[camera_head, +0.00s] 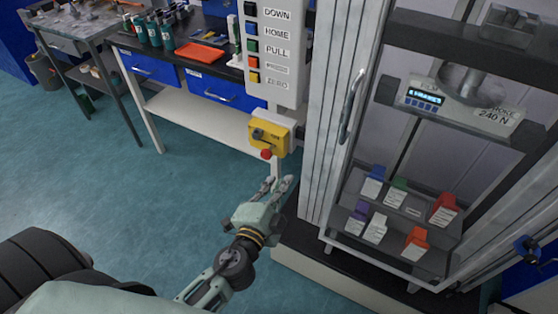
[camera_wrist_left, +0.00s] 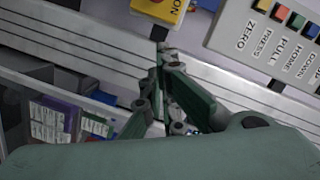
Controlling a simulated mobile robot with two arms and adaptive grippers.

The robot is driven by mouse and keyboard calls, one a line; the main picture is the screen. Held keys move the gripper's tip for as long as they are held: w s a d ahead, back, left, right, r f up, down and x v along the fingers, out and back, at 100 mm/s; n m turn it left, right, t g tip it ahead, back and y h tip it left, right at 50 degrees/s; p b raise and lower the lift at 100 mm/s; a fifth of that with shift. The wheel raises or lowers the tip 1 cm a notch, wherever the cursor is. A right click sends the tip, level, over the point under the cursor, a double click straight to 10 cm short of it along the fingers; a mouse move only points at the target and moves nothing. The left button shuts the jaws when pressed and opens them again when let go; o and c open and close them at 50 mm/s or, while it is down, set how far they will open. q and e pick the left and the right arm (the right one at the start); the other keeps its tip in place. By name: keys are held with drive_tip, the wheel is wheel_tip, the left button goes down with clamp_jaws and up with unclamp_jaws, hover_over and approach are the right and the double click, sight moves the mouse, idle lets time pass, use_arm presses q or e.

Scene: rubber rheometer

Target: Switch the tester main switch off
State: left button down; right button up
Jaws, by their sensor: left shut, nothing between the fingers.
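The tester main switch is on a yellow box (camera_head: 268,137) below the button panel, beside the tester frame. A dark knob (camera_head: 258,133) shows on its face, and a red round button (camera_head: 266,154) sits at its lower edge. The knob's position is too small to read. My left gripper (camera_head: 281,182) is shut and empty, just below the yellow box and apart from it. In the left wrist view the gripper's fingertips (camera_wrist_left: 166,47) point up toward the yellow box (camera_wrist_left: 163,10), which is cut off by the top edge. My right gripper is not in view.
The button panel (camera_head: 275,50) hangs above the box. The tester frame (camera_head: 335,120) with a door handle (camera_head: 352,105) stands to the right, with several coloured sample boxes (camera_head: 373,187) inside. A bench with blue drawers (camera_head: 150,68) stands behind.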

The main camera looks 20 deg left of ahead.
sight(269, 151)
use_arm(q)
drive_tip(key=w+a+f+p, duration=0.1)
drive_tip(key=w+a+f, duration=0.2)
drive_tip(key=w, duration=0.6)
drive_tip(key=shift+w+a, duration=0.25)
drive_tip(key=shift+a, duration=0.3)
drive_tip(key=shift+r, duration=0.1)
drive_tip(key=a+b, duration=0.1)
drive_tip(key=a, duration=0.5)
drive_tip(key=shift+w+a, duration=0.25)
drive_tip(key=shift+a, duration=0.05)
drive_tip(key=shift+r, duration=0.1)
